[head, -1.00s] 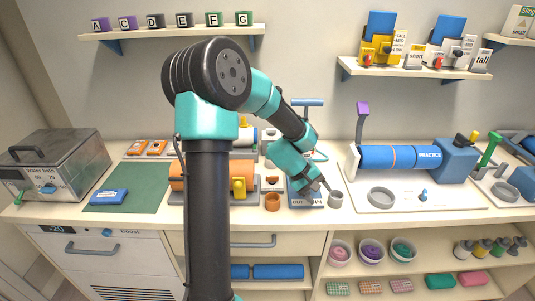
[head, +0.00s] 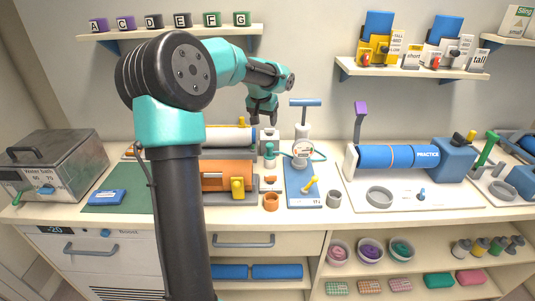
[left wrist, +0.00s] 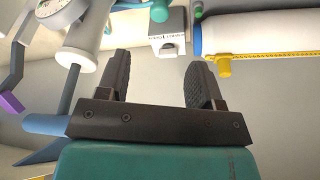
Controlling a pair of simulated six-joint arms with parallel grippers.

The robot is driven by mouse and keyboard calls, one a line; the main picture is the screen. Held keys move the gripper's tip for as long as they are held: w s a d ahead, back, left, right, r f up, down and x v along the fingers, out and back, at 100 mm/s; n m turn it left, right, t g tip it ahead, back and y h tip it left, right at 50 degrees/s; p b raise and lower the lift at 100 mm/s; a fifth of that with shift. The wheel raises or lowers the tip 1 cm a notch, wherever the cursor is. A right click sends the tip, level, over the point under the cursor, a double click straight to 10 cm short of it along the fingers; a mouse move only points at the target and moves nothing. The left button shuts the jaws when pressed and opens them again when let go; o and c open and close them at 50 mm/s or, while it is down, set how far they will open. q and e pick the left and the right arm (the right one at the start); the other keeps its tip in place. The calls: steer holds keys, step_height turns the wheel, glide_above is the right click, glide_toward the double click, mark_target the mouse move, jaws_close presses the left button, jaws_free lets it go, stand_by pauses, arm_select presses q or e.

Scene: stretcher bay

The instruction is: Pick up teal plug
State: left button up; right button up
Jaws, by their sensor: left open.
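A small teal plug (head: 269,152) stands upright on the counter, just left of the blue board with the gauge and in front of a small pale block. In the left wrist view a teal piece (left wrist: 160,10), which looks like the same plug, is cut by the top edge. My left gripper (head: 263,117) is open and empty, raised above and behind the plug, over the pale block. Its two dark fingers (left wrist: 158,78) stand wide apart in the left wrist view with nothing between them. My right gripper is not in view.
A pump with a blue T-handle (head: 305,103) and a gauge (head: 303,148) stands close right of the plug, with a teal hose. A white roller (head: 222,137) and an orange cylinder (head: 226,174) lie to the left. An orange cup (head: 271,202) sits in front.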

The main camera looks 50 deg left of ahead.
mark_target(269, 146)
arm_select(q)
steer(key=x, duration=1.2)
steer(key=shift+w+f, duration=0.1)
steer(key=shift+f, duration=0.05)
steer(key=shift+x, duration=2.6)
steer(key=c, duration=1)
